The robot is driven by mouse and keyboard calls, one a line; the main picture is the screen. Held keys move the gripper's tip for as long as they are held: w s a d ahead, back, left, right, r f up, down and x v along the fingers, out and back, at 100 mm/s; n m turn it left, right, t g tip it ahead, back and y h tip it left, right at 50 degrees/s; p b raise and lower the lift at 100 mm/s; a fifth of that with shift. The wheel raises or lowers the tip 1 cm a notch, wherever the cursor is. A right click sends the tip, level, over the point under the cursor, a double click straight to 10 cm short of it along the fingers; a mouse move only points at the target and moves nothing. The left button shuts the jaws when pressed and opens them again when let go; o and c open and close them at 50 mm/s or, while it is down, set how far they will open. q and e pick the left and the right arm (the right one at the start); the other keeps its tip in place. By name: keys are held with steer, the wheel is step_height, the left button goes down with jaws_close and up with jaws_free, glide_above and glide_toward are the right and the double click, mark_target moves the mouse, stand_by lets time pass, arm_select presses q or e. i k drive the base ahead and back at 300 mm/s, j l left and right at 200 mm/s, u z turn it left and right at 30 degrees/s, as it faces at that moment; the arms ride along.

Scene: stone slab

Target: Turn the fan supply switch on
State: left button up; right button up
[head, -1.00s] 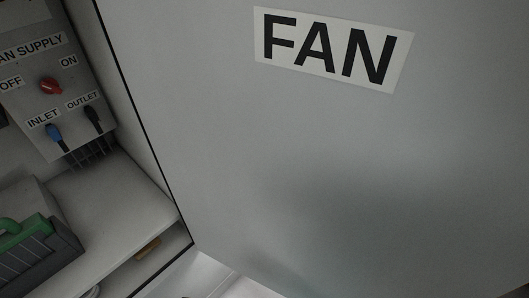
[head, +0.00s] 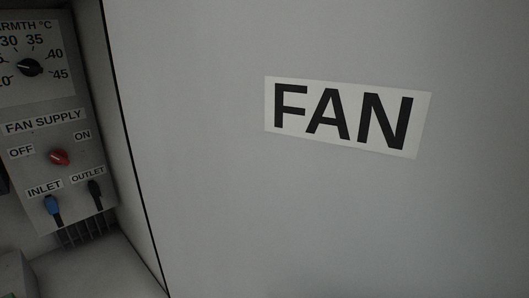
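The fan supply switch is a red rotary knob (head: 60,157) on a grey control panel (head: 35,130) at the left of the head view. The label "FAN SUPPLY" is above it, with "OFF" to its left and "ON" to its upper right. Which way the knob points is too small to tell surely. Neither of my grippers shows in the head view.
A large pale panel (head: 220,220) with a "FAN" label (head: 347,118) fills the middle and right. Above the switch is a black warmth dial (head: 30,67). Below it are a blue inlet plug (head: 53,207) and a black outlet plug (head: 95,194). A pale surface lies at the bottom left.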

mark_target(58, 156)
steer(key=u, duration=1.4)
